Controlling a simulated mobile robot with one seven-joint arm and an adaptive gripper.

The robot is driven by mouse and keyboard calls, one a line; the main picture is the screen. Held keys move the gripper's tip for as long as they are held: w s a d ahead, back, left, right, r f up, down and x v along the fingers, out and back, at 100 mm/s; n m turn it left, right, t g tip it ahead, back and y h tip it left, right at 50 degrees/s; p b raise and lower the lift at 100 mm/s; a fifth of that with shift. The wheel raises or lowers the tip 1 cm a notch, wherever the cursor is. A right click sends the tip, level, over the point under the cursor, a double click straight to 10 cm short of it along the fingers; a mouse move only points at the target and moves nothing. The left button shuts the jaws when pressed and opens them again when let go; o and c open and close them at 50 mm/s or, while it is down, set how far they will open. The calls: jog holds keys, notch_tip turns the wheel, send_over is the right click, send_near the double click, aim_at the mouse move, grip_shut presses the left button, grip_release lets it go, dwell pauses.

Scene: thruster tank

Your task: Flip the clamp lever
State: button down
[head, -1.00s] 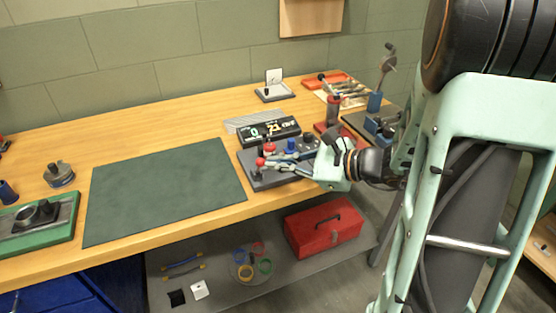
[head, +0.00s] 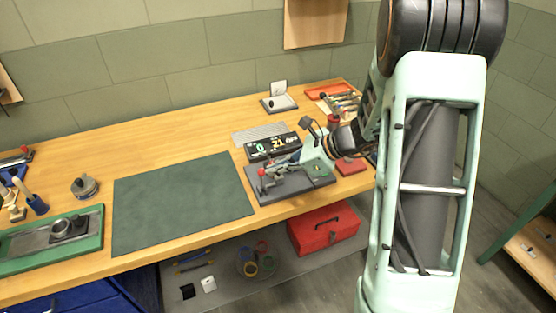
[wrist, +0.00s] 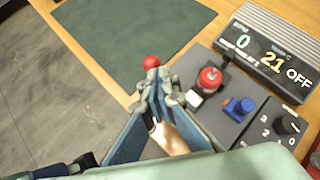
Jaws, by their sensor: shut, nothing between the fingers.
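A red ball knob (wrist: 151,62), which looks like the tip of the clamp lever, stands at the left end of a dark grey panel (head: 293,189). The knob also shows in the head view (head: 262,172). My gripper (wrist: 158,84) is shut and empty, its fingertips right beside the knob in the wrist view; I cannot tell whether they touch it. In the head view my gripper (head: 278,167) reaches over the panel from the right. The fingers hide most of the lever's shaft and base, so its angle is unclear.
On the panel are a red-topped control (wrist: 209,79), a blue knob (wrist: 238,108) and a black dial (wrist: 287,125). A display box (wrist: 270,50) stands behind. A green mat (head: 183,200) lies left. A red toolbox (head: 323,228) sits below the bench.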

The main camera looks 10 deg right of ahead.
jog(key=w+p, duration=0.1)
jog(key=w+a+g+p, duration=0.1)
jog(key=w, duration=0.1)
jog(key=shift+w, duration=0.3)
jog(key=shift+r, duration=0.1)
jog(key=shift+r+p, duration=0.7)
jog(key=shift+r, duration=0.1)
